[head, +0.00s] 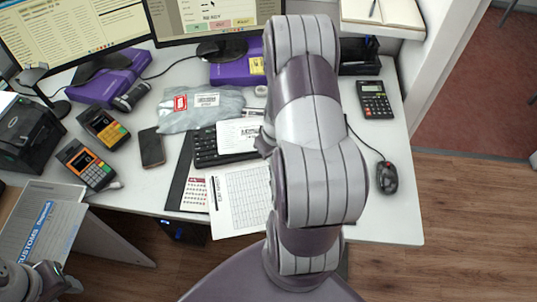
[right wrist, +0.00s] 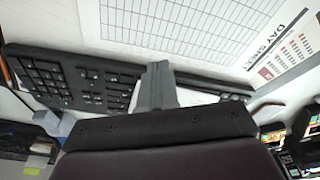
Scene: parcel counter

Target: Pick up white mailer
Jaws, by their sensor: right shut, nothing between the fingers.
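A pale grey-white plastic mailer (head: 203,108) with a red sticker and a printed label lies crumpled on the counter, behind the keyboard (head: 207,148). My right arm crosses the middle of the head view and hides most of my right gripper (head: 264,143). In the right wrist view my right gripper (right wrist: 156,85) is shut and empty, with its fingers over the keyboard (right wrist: 75,82). It is apart from the mailer, to its right and nearer to me. Part of my left arm's end (head: 52,280) shows at the lower left; its fingers are unclear.
A day sheet (head: 240,195) lies in front of the keyboard, and a white slip (head: 238,134) lies on it. Card terminals (head: 88,166), a phone (head: 151,147) and purple boxes (head: 108,80) stand left and behind. A calculator (head: 375,100) and mouse (head: 387,177) are right, with clear counter around them.

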